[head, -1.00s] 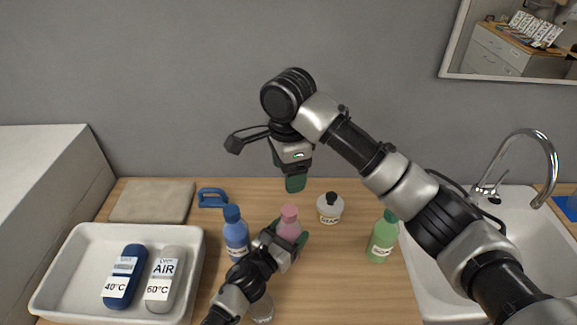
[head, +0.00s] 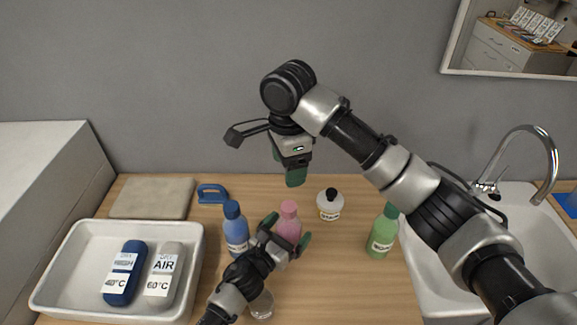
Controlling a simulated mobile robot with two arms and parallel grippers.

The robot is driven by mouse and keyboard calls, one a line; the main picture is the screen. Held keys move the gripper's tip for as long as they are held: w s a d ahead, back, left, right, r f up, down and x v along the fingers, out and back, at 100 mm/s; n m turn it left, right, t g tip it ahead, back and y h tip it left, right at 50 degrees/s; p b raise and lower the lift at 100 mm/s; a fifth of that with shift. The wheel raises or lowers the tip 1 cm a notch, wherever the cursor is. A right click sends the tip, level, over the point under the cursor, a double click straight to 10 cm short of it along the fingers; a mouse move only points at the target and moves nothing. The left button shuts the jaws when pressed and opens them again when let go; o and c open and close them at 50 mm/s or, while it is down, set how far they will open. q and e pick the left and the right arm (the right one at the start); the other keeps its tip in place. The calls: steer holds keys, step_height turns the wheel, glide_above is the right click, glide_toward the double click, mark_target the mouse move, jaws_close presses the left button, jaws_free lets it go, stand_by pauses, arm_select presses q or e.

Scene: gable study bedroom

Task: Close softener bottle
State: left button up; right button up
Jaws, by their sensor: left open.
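A pink bottle (head: 289,229) with a pink cap stands upright on the wooden counter. Its label is hidden, so I cannot tell for sure that it is the softener. My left gripper (head: 287,232) is open, with its green fingertips apart on either side of the pink bottle; I cannot tell whether they touch it. A blue bottle (head: 235,231) with a blue cap stands just left of that gripper. A green bottle (head: 382,234) and a white bottle (head: 330,205) with a black cap stand to the right. My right gripper (head: 290,168) hangs pointing down above the counter's back edge.
A white tray (head: 73,284) on the left holds a dark blue bottle (head: 125,274) and a grey bottle (head: 163,276). A folded cloth (head: 150,199) and a blue handled object (head: 213,194) lie behind. A clear jar (head: 262,307) stands near the front. A sink (head: 440,279) is right.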

arm_select(q)
steer(key=b+v, duration=0.2)
steer(key=v, duration=0.7)
steer(key=shift+f, duration=0.1)
steer(key=shift+s+a, duration=0.3)
steer(key=shift+s, duration=0.15)
